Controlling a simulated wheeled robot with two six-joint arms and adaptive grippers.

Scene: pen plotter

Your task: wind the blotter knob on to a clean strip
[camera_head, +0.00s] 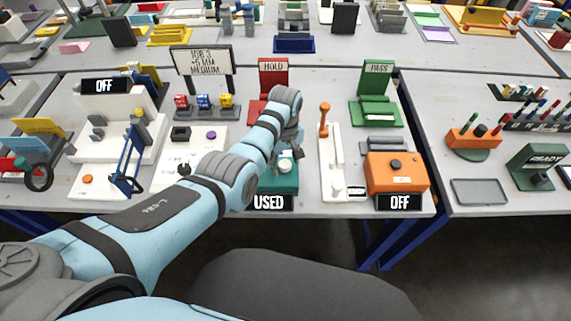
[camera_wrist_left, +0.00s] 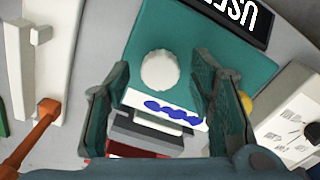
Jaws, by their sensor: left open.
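The teal blotter (camera_head: 283,184) stands at the front edge of the middle table, with a sign reading USED (camera_head: 269,202) before it. Its white round knob (camera_head: 285,166) shows just below my left gripper (camera_head: 288,152). In the left wrist view the knob (camera_wrist_left: 160,72) lies between the two spread fingers of the left gripper (camera_wrist_left: 163,75), with a gap on both sides. A white strip (camera_wrist_left: 135,100) with dark blue blots shows on the teal blotter (camera_wrist_left: 240,62). My left gripper is open and holds nothing. My right gripper is not seen.
Right of the blotter stand a white base with an orange lever (camera_head: 324,120) and an orange box (camera_head: 396,174) with a sign reading OFF. Behind are a red HOLD stand (camera_head: 273,76) and a green PASS stand (camera_head: 377,82). A white machine (camera_head: 95,150) is at left.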

